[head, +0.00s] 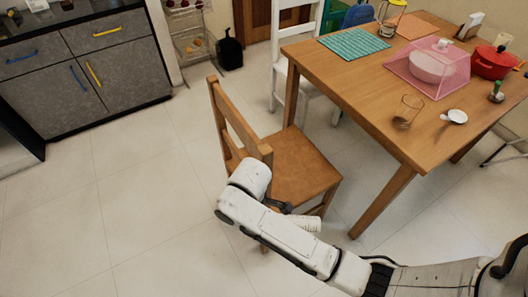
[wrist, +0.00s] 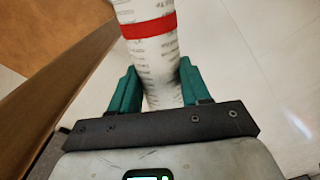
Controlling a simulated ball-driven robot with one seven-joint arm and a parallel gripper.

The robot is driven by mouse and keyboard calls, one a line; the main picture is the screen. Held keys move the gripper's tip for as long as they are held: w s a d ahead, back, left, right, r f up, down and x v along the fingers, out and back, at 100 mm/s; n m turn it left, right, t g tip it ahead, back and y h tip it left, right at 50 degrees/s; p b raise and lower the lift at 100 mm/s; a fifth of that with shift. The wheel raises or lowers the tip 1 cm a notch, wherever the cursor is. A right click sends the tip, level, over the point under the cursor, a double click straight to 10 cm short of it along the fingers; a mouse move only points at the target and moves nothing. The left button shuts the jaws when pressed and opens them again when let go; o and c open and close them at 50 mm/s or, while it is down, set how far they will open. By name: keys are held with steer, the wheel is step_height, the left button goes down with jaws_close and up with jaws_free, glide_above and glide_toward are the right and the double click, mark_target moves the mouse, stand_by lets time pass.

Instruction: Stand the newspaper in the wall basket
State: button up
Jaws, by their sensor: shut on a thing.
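The newspaper (wrist: 158,62) is a white printed roll with a red band. My gripper (wrist: 156,80) is shut on it, one green finger on each side, and the roll stretches away from the fingers past the top of the wrist view. In the head view one end of the newspaper (head: 303,223) shows beside my arm, low by the wooden chair's front; my fingers are mostly hidden there. I cannot make out a wall basket in either view.
A wooden chair (head: 292,165) stands just beyond my arm. The wooden table (head: 345,75) at right holds a pink mesh cover (head: 432,65), a red pot (head: 492,62) and a glass (head: 407,112). A wire rack (head: 197,42) stands by grey cabinets (head: 120,65). The left floor is clear.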

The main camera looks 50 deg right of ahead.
steer(key=w+m, duration=0.1)
steer(key=w+a+r+m, duration=0.1)
steer(key=m, duration=0.1)
steer(key=shift+a, duration=0.2)
steer(key=w+m, duration=0.1)
steer(key=a+m, duration=0.1)
steer(key=m, duration=0.1)
steer(key=w+a+r+m, duration=0.1)
steer(key=shift+w+m, duration=0.35)
steer(key=shift+m, duration=0.05)
steer(key=shift+w+d+r, duration=0.1)
steer(key=shift+w+r, duration=0.05)
steer(key=shift+w, duration=0.05)
